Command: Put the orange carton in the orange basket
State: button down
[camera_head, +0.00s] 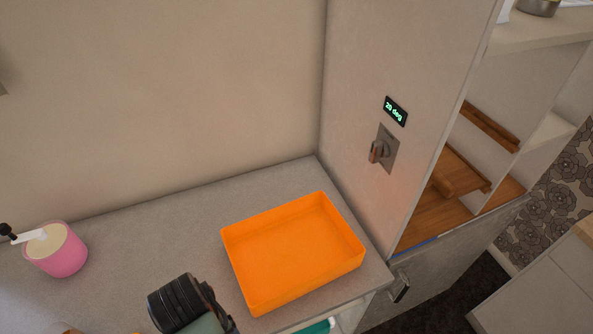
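The orange basket (292,247) is a shallow rectangular tray on the grey counter, near the tall cabinet's side. It is upright and looks empty. No orange carton can be made out in this view. My gripper is not in view. A black ribbed cylinder with a grey-green part shows at the bottom edge, left of the basket; I cannot tell whether it is part of my arm.
A pink cup (60,254) with a white and black utensil-like thing stands on the counter (150,240) at the left. Clear counter lies between cup and basket.

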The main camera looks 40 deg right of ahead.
aim_at(314, 243)
jog(key=z, duration=1.2)
jog(key=k+j+z, duration=0.15)
jog(key=j, duration=0.2)
jog(key=j+z, duration=0.15)
jog(key=j, duration=0.2)
jog(key=k+j+z, duration=0.15)
jog(key=j, duration=0.15)
